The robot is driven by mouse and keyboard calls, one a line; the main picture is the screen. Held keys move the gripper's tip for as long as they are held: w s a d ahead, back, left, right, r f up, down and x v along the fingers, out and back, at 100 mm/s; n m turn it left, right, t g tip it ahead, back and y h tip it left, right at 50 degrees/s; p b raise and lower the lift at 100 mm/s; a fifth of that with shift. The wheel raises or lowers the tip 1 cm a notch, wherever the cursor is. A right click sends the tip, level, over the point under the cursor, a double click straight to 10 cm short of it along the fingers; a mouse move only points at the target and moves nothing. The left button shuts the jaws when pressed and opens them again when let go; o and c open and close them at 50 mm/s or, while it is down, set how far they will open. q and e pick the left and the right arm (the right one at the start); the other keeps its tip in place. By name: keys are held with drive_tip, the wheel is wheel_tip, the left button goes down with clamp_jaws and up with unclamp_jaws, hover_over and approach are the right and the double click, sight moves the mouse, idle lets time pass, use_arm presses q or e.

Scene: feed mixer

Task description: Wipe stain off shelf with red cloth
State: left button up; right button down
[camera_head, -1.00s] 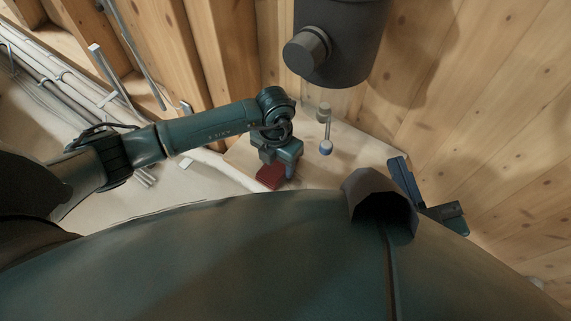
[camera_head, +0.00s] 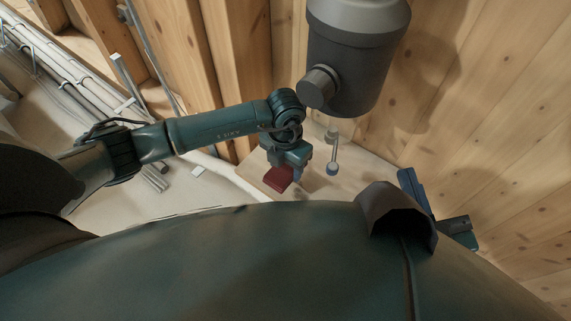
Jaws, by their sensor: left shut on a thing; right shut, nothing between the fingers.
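The red cloth (camera_head: 278,180) is at the left part of the pale wooden shelf (camera_head: 360,176), below the dark tank. My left gripper (camera_head: 290,168) is shut on the cloth and points down. I cannot tell whether the cloth touches the shelf or is just above it. My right gripper (camera_head: 437,213) shows only in part at the right, behind a dark hood-shaped piece, well apart from the cloth. It appears shut and empty. I see no stain on the visible part of the shelf.
A dark grey tank (camera_head: 352,62) with a stub outlet hangs above the shelf. Wooden walls (camera_head: 490,110) stand behind and right. Pipes (camera_head: 62,82) run along the far left.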

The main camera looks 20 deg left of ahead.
use_arm(q)
drive_tip(key=shift+r, duration=0.1)
drive_tip(key=shift+r, duration=0.1)
wheel_tip(320, 180, up, 3)
drive_tip(key=p, duration=0.2)
drive_tip(key=shift+p, duration=0.35)
idle(0.4)
